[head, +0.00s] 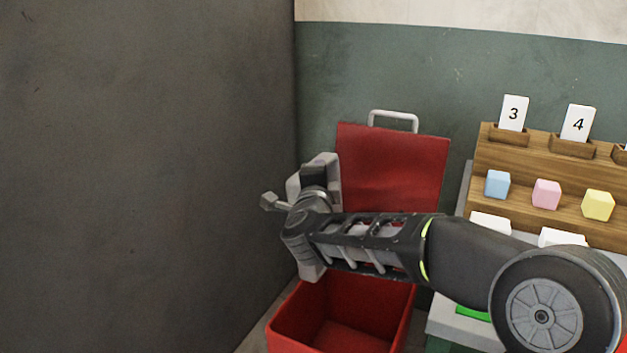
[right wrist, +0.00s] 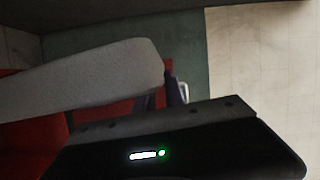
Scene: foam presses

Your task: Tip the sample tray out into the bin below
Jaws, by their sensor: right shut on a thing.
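My right arm comes in from the right in the head view, with its gripper (head: 315,178) above the red bin (head: 410,325). In the right wrist view a pale grey slab (right wrist: 85,85) crosses in front of the dark purple fingertips (right wrist: 165,92). I cannot see any samples on it. The part of the bin floor that shows looks empty. My left gripper is not in view.
A red panel (head: 395,165) with a grey handle (head: 393,115) stands upright behind the bin. A dark wall (head: 145,180) is close on the left. At right, a wooden stepped rack (head: 560,215) holds coloured blocks and cards numbered 3 and 4.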

